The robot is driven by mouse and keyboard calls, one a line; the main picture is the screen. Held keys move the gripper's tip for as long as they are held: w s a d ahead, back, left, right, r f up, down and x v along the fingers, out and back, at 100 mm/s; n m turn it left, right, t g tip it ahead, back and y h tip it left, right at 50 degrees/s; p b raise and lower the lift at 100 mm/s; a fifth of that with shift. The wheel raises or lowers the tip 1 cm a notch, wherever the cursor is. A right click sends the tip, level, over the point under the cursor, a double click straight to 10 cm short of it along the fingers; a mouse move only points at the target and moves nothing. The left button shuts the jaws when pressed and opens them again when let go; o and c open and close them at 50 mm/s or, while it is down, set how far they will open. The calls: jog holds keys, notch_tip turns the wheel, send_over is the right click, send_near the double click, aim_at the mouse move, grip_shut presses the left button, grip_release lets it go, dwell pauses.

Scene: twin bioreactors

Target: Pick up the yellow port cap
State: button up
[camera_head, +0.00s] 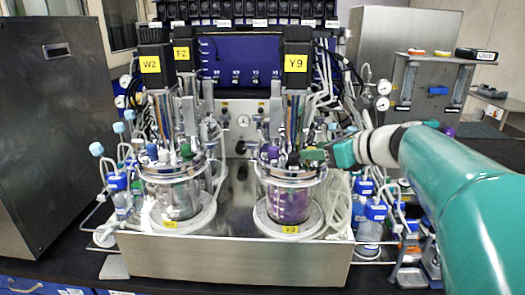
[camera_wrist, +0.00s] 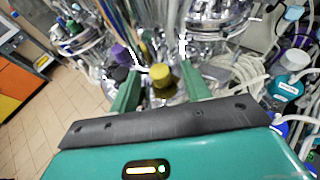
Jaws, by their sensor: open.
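The yellow port cap (camera_wrist: 161,76) shows in the wrist view on a metal port of a bioreactor lid. My gripper (camera_wrist: 160,68) is open, with one green finger on each side of the cap in the picture. I see no clear contact between the fingers and the cap, and the height gap cannot be told. In the head view, my gripper (camera_head: 318,154) is at the right side of the right bioreactor's lid (camera_head: 290,172).
A purple cap (camera_wrist: 119,53) and a black cap (camera_wrist: 119,73) stand left of the yellow cap. Metal columns and loose tubes crowd the lid. Blue-capped bottles (camera_head: 375,212) stand to the right. The left bioreactor (camera_head: 172,195) stands beside the right one.

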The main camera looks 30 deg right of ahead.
jog(key=shift+w+a+f, duration=0.1)
jog(key=shift+w+f, duration=0.1)
jog(key=shift+w, duration=0.3)
jog(key=shift+s, duration=0.15)
jog(key=c, duration=0.6)
grip_shut()
jog(key=shift+r, duration=0.1)
